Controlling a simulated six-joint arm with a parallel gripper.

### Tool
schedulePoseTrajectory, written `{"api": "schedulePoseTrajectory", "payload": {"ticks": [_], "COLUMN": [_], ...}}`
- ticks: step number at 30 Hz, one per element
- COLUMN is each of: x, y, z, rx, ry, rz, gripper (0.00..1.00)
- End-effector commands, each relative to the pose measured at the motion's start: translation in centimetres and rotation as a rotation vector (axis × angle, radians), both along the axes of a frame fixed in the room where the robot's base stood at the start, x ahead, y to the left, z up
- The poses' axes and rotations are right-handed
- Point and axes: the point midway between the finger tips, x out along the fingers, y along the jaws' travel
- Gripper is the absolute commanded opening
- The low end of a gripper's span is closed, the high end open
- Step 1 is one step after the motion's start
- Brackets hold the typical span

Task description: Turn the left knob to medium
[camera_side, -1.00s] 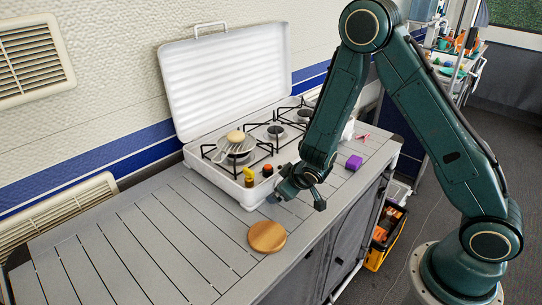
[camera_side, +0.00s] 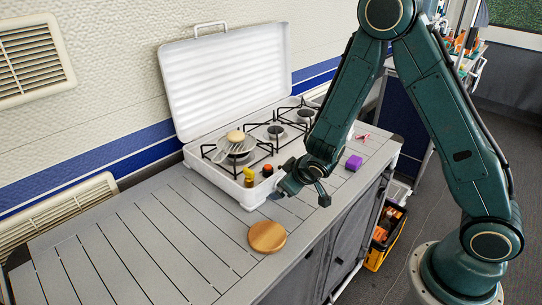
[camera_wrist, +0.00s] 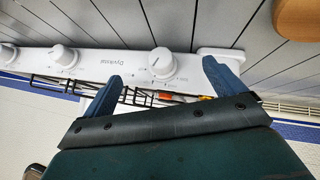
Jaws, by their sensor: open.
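In the wrist view the left knob (camera_wrist: 161,61) is a round white knob on the white stove's front panel (camera_wrist: 110,62); this view is turned over, so it is the knob nearest the stove's end at right. My gripper (camera_wrist: 163,72) is open, its two blue fingers apart, and the knob shows between their tips. I cannot tell whether they touch it. Two more white knobs, the middle one (camera_wrist: 64,56) and one at the left edge (camera_wrist: 7,53), show further left.
The stove's lid (camera_side: 232,80) stands open. A pan with a bun-like item (camera_side: 236,136) sits on a burner. Yellow and red-topped bottles (camera_side: 249,176) stand at the stove's front. A wooden disc (camera_side: 267,236) and a purple block (camera_side: 354,163) lie on the slatted counter (camera_side: 150,245).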

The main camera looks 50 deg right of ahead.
Motion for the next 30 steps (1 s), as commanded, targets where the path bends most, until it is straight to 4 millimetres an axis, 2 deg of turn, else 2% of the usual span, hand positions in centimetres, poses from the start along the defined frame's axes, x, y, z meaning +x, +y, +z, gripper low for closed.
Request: {"api": "schedulePoseTrajectory", "payload": {"ticks": [18, 30], "x": [-1.6, -1.7], "y": [0.6, 0.6], "z": [2.9, 3.0], "rx": [0.000, 0.001], "ry": [0.000, 0.001], "rz": [0.000, -0.001], "gripper": [0.95, 0.95]}}
